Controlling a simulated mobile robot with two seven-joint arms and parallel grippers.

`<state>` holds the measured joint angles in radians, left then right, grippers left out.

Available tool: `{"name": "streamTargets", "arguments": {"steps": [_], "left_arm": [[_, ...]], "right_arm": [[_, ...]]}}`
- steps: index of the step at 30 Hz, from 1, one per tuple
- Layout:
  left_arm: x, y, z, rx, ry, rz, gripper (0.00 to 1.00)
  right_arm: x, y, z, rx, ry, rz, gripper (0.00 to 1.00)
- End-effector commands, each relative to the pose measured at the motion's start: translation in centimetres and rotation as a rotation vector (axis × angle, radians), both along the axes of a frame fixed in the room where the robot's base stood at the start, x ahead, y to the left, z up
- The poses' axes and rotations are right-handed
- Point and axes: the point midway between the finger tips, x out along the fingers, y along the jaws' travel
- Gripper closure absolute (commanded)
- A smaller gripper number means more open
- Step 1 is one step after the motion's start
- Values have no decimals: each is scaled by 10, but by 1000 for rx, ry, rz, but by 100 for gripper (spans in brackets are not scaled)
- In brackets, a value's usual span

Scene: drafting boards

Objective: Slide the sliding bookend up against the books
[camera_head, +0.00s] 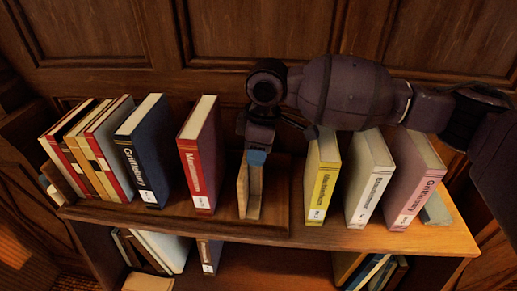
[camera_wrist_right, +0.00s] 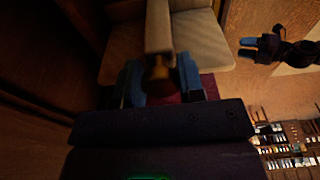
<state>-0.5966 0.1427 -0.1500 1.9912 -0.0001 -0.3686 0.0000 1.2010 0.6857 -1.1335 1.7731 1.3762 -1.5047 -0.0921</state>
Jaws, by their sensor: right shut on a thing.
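The sliding bookend (camera_head: 254,192) is a light wooden upright on the shelf board, near the middle. My right gripper (camera_head: 257,157) comes down on it from above and is shut on its knob (camera_wrist_right: 158,78), which shows between the blue fingertips (camera_wrist_right: 160,82) in the right wrist view. To its left stands a dark red book (camera_head: 200,155), with a gap between it and the bookend. A navy book (camera_head: 143,150) and several thinner books (camera_head: 90,150) stand further left. What seems to be my left gripper (camera_wrist_right: 258,43) shows away from the shelf; its jaws are unclear.
To the right stand a yellow book (camera_head: 322,180), a white book (camera_head: 370,178) and a pink book (camera_head: 415,180). A wooden panel wall (camera_head: 250,30) is close behind. More books (camera_head: 160,250) are on the lower shelf. Bare board (camera_head: 228,225) lies before the bookend.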

Motion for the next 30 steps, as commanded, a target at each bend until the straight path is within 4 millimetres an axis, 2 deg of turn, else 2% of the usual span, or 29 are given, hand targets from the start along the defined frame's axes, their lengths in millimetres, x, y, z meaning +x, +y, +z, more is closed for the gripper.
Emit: {"name": "streamTargets", "arguments": {"steps": [30], "left_arm": [[-3, 1, 25, -1, 5, 3, 57]], "right_arm": [[11, 54, 1, 0, 1, 1, 88]]}}
